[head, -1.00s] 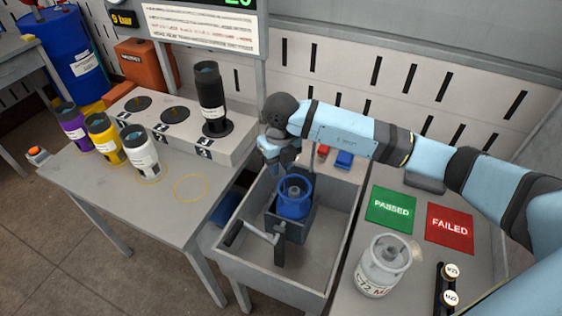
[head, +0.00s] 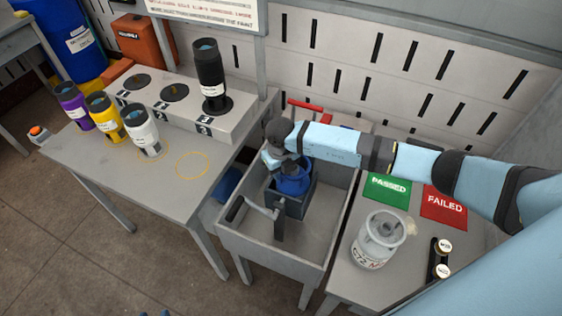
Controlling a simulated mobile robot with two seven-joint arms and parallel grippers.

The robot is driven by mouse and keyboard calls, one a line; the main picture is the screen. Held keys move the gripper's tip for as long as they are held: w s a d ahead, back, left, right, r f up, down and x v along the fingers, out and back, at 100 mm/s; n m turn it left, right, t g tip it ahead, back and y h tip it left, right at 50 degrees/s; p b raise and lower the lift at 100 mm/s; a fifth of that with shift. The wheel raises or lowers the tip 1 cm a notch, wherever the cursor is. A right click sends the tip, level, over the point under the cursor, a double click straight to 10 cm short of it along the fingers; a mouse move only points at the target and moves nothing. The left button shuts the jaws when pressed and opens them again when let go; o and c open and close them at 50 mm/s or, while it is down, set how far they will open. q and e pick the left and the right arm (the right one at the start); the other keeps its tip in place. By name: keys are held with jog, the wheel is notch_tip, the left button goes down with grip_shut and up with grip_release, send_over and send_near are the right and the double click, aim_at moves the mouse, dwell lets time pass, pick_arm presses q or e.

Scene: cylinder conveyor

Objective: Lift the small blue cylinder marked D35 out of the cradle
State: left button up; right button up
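The small blue cylinder (head: 293,184) stands in the grey cradle (head: 296,206) inside the sink-like trough; its D35 marking cannot be read here. My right gripper (head: 279,163) is over the upper left side of the cylinder, with its wrist and arm reaching in from the right. The arm and gripper hide part of the cylinder's top. Whether the fingers are open or shut on it cannot be made out. My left gripper is not in view.
The grey trough (head: 236,244) has a lever handle (head: 240,210) beside the cradle. On the right table are a white cylinder (head: 379,240), a green PASSED plate (head: 388,189) and a red FAILED plate (head: 444,202). Purple, yellow, white and black cylinders stand on the left table (head: 110,172).

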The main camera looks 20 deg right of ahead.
jog(key=shift+f, duration=0.15)
jog(key=shift+c, duration=0.4)
grip_shut()
jog(key=shift+r+p, duration=0.45)
jog(key=shift+r, duration=0.1)
jog(key=shift+r+p, duration=2.05)
jog(key=shift+r, duration=1.25)
jog(key=shift+r+p, duration=0.6)
jog(key=shift+r, duration=1.85)
